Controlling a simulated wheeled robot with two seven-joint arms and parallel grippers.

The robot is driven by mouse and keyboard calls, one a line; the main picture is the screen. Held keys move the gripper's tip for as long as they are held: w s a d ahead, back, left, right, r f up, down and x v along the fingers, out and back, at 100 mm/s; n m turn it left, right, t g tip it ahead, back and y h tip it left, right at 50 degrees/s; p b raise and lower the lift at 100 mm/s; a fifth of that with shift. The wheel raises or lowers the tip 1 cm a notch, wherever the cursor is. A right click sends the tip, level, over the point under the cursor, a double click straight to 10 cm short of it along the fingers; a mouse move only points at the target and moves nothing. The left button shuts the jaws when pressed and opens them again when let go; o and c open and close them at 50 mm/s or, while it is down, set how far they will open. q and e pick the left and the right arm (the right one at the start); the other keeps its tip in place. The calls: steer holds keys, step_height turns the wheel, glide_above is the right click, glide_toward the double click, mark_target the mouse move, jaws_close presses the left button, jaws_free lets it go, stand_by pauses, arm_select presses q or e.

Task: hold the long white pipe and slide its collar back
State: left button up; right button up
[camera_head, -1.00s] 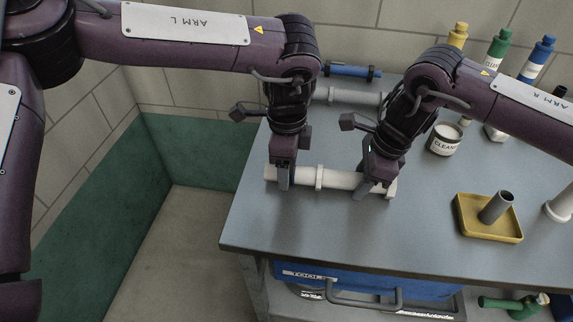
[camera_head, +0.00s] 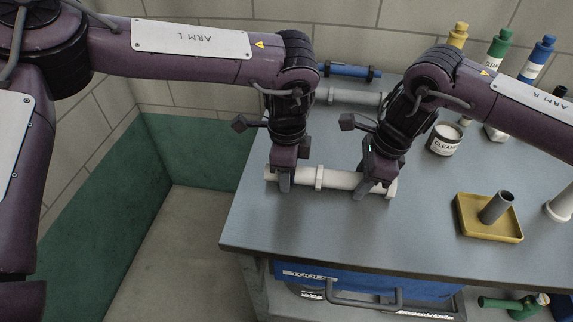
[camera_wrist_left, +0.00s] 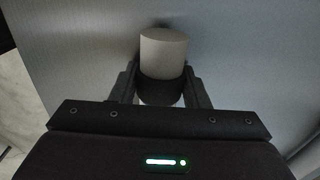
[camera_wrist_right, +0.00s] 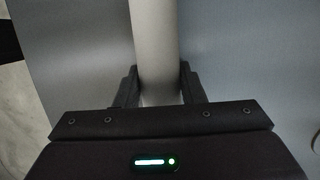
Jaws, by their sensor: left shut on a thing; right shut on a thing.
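The long white pipe (camera_head: 342,180) lies across the grey table near its front left. A raised collar ring (camera_head: 319,177) shows on it, between my two grippers. My left gripper (camera_head: 285,184) is shut on the pipe near its left end; the left wrist view shows the pipe end (camera_wrist_left: 164,52) between the fingers (camera_wrist_left: 160,88). My right gripper (camera_head: 372,188) is shut on the pipe toward its right end. The right wrist view shows the pipe (camera_wrist_right: 155,45) running away between the fingers (camera_wrist_right: 158,85). The parts under the fingers are hidden.
A cleaner tin (camera_head: 444,140) and several bottles (camera_head: 497,50) stand back right. A yellow tray (camera_head: 487,232) holds a grey tube (camera_head: 496,207). The table's middle front is clear.

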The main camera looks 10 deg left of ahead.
arm_select(q)
steer(key=shift+a, duration=1.5)
arm_select(e)
steer(key=shift+d, duration=0.1)
arm_select(q)
steer(key=o, duration=0.9)
steer(key=shift+o, duration=0.2)
steer(key=shift+d, duration=0.1)
steer(key=shift+r, duration=0.1)
steer(key=shift+r, duration=3.45)
